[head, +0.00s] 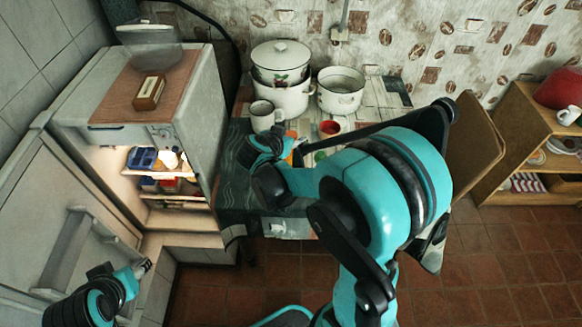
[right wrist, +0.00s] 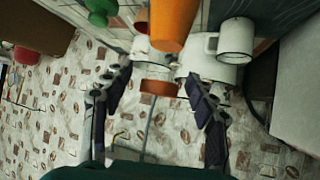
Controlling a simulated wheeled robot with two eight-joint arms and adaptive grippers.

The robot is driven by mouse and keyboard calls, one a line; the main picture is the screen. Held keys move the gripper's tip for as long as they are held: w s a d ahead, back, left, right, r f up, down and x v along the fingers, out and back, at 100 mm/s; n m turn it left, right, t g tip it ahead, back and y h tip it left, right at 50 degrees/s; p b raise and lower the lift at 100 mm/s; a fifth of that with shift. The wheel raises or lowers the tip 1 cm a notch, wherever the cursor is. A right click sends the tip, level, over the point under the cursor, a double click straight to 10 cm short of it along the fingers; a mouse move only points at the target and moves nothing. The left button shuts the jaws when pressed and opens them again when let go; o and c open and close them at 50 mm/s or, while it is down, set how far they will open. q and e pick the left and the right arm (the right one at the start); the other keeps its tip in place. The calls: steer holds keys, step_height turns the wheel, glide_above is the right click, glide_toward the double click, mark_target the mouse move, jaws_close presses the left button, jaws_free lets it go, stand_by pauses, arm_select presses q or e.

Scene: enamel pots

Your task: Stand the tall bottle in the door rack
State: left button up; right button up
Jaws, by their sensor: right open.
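An orange cylinder (right wrist: 172,22), which may be the tall bottle, shows in the right wrist view above the gap between my fingers and apart from them. In the head view only a sliver of orange (head: 298,152) shows behind my right arm. My right gripper (head: 267,143) is open and empty over the table; its two fingers also show in the right wrist view (right wrist: 157,78). The fridge door stands open at the left, with its rack (head: 66,248) on the inner side. My left gripper (head: 128,274) is in front of the door; its opening is unclear.
Enamel pots (head: 283,97), a white mug (head: 262,117) and a red mug (head: 331,128) stand on the table. A green thing (right wrist: 100,10) is near the orange cylinder. The fridge (head: 205,120) holds food on its shelves. A wooden shelf (head: 510,140) is at the right.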

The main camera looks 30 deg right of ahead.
jaws_close()
steer(key=shift+r, duration=0.1)
